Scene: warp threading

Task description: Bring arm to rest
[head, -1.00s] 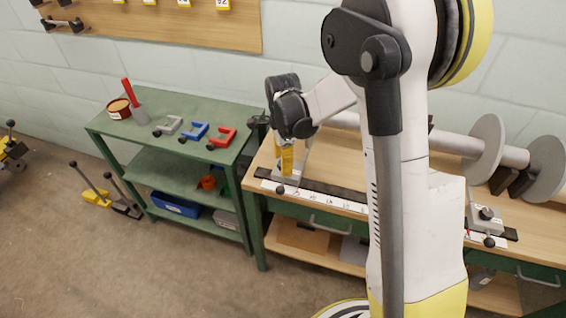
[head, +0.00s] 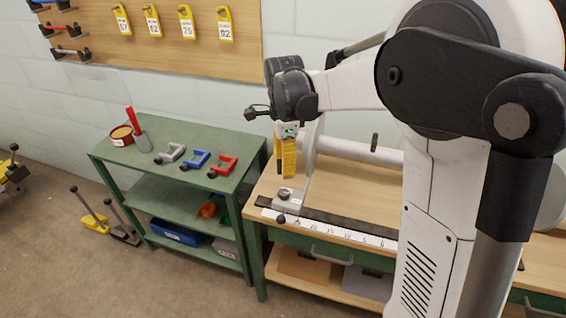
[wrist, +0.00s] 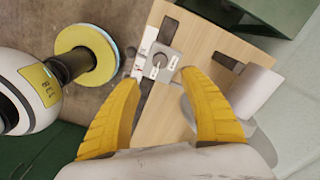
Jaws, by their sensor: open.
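My gripper (head: 285,175) hangs above the left end of the wooden bench (head: 345,190) in the head view, its yellow fingers pointing down. In the wrist view my gripper (wrist: 160,82) shows two yellow fingers spread well apart, with nothing between them. Below them are the bench top and a grey bracket (wrist: 163,62) fixed beside the ruler strip. The same bracket (head: 290,200) stands under the fingers in the head view, clear of them as far as I can tell. My arm is bent, its elbow large at the right of the head view.
A green shelf cart (head: 120,160) stands left of the bench, with a grey clamp (head: 171,153), a blue clamp (head: 196,160), a red clamp (head: 223,166) and a red tin (head: 121,136). A white roller (head: 365,151) lies behind. A pegboard (head: 220,50) with yellow tags hangs on the wall.

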